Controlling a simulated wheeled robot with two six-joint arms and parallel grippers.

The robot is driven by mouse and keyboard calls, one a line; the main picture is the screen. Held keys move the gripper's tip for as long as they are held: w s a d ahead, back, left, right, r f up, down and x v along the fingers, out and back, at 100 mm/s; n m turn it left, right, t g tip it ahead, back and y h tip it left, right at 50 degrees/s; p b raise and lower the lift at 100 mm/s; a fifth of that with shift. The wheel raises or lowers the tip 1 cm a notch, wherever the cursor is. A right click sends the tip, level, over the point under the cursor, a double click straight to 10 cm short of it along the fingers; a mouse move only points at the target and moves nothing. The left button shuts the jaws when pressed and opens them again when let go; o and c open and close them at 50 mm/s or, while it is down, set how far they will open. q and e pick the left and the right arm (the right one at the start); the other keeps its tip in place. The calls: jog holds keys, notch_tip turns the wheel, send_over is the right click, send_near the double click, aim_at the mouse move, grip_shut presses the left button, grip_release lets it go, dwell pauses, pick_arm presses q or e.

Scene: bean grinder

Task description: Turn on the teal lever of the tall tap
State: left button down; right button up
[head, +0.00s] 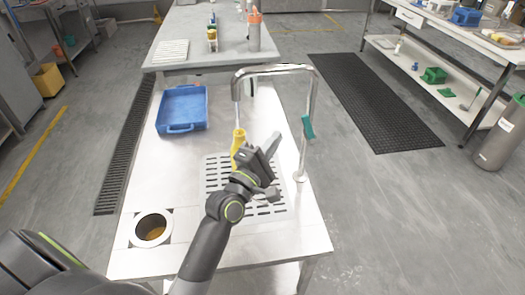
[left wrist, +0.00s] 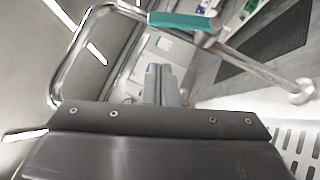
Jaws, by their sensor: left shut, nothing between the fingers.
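The tall tap (head: 317,85) is a chrome arch rising from the right edge of the metal counter, with its spout over the drain grate. Its teal lever (head: 308,127) sits on the upright pipe and slants slightly. In the left wrist view the lever (left wrist: 185,20) lies across the top, with the tap's pipe (left wrist: 255,66) running down to its base at right. My left gripper (head: 272,148) is shut and empty, above the grate and left of the lever, with a gap between them in the head view. Its fingers (left wrist: 161,84) also show in the wrist view. My right gripper is out of view.
A yellow item (head: 238,142) stands below the spout, close to my gripper. The slotted drain grate (head: 218,184) lies beneath. A blue tray (head: 182,106) is at back left and a round hole (head: 152,228) at front left.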

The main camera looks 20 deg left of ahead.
aim_at(309, 130)
pick_arm(q)
jog(key=w+d, duration=0.1)
jog(key=w+d+r, duration=0.1)
jog(key=w+d, duration=0.1)
jog(key=shift+w+d+r+p, duration=0.15)
jog(key=shift+w+r+p, duration=0.15)
jog(key=shift+r+p, duration=0.05)
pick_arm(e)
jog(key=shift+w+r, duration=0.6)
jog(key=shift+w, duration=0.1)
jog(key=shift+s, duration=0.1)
pick_arm(q)
jog(key=shift+w+d+r+m+g+p, duration=0.35)
jog(key=shift+d+p, duration=0.2)
jog(key=shift+p, duration=0.7)
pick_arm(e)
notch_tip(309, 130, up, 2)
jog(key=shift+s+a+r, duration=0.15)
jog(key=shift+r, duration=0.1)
